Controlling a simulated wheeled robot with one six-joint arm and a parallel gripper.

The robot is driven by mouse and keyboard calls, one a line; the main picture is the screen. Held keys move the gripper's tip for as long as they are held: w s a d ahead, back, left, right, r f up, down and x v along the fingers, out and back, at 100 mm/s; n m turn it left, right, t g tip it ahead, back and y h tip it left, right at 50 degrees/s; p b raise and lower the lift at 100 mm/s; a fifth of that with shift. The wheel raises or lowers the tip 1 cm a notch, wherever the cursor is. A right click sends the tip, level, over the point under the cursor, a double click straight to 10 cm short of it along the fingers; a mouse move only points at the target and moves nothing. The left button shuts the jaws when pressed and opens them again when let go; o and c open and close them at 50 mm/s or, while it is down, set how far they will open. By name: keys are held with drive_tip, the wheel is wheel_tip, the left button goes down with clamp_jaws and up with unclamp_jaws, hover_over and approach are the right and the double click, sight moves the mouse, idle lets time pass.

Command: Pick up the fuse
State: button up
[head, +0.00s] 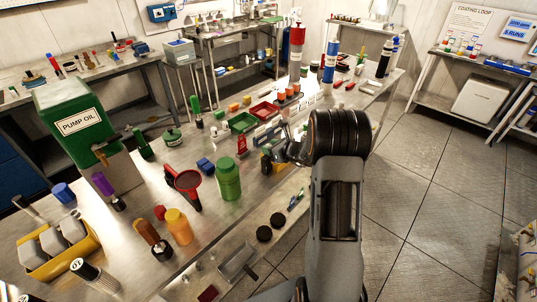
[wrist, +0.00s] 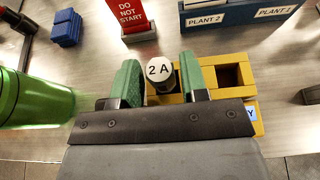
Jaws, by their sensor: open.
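The fuse (wrist: 160,72) shows its round white end marked "2 A" in the wrist view. It stands at the left part of a yellow holder (wrist: 234,56), which has an empty square opening to its right. My gripper (wrist: 160,82) is open, with one green-padded finger on each side of the fuse. I cannot tell whether either pad touches it. In the head view my gripper (head: 283,152) is over the bench by the yellow holder (head: 266,163), and the fuse cannot be made out there.
A green bottle (head: 228,180) stands left of the holder; it is close on the left in the wrist view (wrist: 35,102). A red "DO NOT START" sign (wrist: 133,14), a blue block (wrist: 66,27) and a blue "PLANT" box (wrist: 235,14) stand behind.

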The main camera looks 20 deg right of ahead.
drive_tip(key=shift+c, duration=0.4)
clamp_jaws()
